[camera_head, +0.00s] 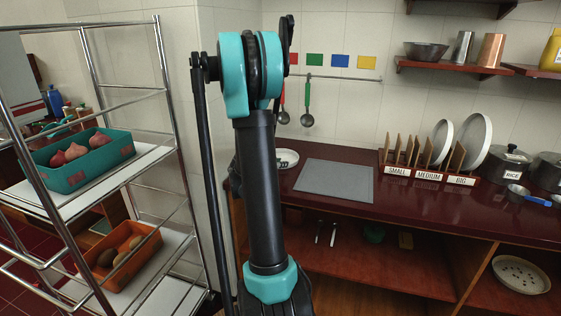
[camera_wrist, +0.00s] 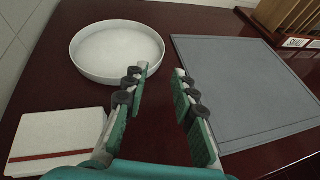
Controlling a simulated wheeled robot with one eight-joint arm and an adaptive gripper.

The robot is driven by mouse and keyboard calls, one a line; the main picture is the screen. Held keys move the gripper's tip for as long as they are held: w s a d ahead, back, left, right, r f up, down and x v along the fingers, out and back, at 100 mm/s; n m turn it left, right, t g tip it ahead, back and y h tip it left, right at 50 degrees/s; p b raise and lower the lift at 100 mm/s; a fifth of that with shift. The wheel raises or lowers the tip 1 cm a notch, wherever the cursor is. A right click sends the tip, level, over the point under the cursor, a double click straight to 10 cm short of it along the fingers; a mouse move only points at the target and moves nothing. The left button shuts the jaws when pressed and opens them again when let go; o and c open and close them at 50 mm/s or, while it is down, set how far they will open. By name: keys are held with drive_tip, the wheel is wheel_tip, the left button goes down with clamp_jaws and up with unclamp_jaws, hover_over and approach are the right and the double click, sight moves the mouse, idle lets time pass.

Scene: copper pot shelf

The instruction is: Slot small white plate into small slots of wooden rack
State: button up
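A small white plate (camera_wrist: 117,50) with a raised rim lies flat on the dark red counter in the wrist view. It also shows in the head view (camera_head: 287,158), partly hidden behind my arm. My gripper (camera_wrist: 164,72) is open and empty, with its fingertips just in front of the plate's near right rim, apart from it. In the head view my gripper is mostly hidden behind my arm. The wooden rack (camera_head: 428,174) stands on the counter to the right, with slots labelled SMALL, MEDIUM and BIG. White plates stand in the medium and big parts; the small slots look empty.
A grey board (camera_head: 335,180) lies between the plate and the rack. A white book-like item (camera_wrist: 55,140) with a red stripe lies left of my gripper. A RICE pot (camera_head: 507,167) stands right of the rack. A metal shelf unit (camera_head: 110,185) stands at the left.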

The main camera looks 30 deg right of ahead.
drive_tip(key=x, duration=1.1)
drive_tip(key=shift+s+d+f, duration=0.1)
drive_tip(key=shift+d+f, duration=0.05)
drive_tip(key=shift+f, duration=0.05)
clamp_jaws()
